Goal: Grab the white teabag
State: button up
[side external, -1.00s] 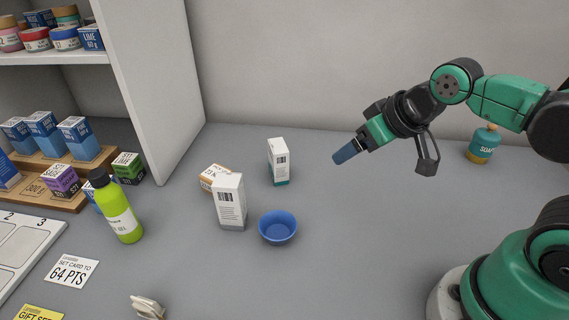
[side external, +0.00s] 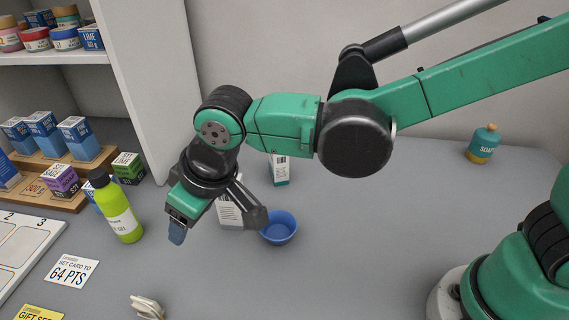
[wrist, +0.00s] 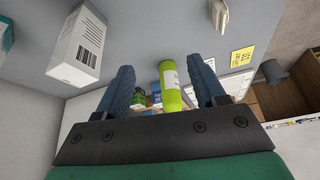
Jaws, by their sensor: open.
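A small off-white item that looks like the teabag (side external: 147,306) lies on the grey counter at the bottom of the side view. It also shows at the top edge of the wrist view (wrist: 219,14), right of centre. My gripper (side external: 177,233) is above the counter, up and to the right of the teabag, apart from it. In the wrist view its two blue fingers (wrist: 160,70) are spread and empty. In the side view one finger shows clearly and the other is hidden.
A green bottle (side external: 122,212) stands left of my gripper and shows between the fingers in the wrist view. A white box (side external: 230,213) and blue bowl (side external: 279,229) stand to the right. A price card (side external: 73,270) lies left of the teabag.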

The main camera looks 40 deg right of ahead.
jog(key=n, duration=0.2)
send_over(146, 301)
jog(key=s+d, duration=0.2)
jog(key=shift+g, duration=0.4)
jog(key=f, duration=0.4)
jog(key=shift+a+f, duration=0.1)
jog(key=shift+a, duration=0.15)
jog(key=shift+x, duration=2.75)
grip_shut()
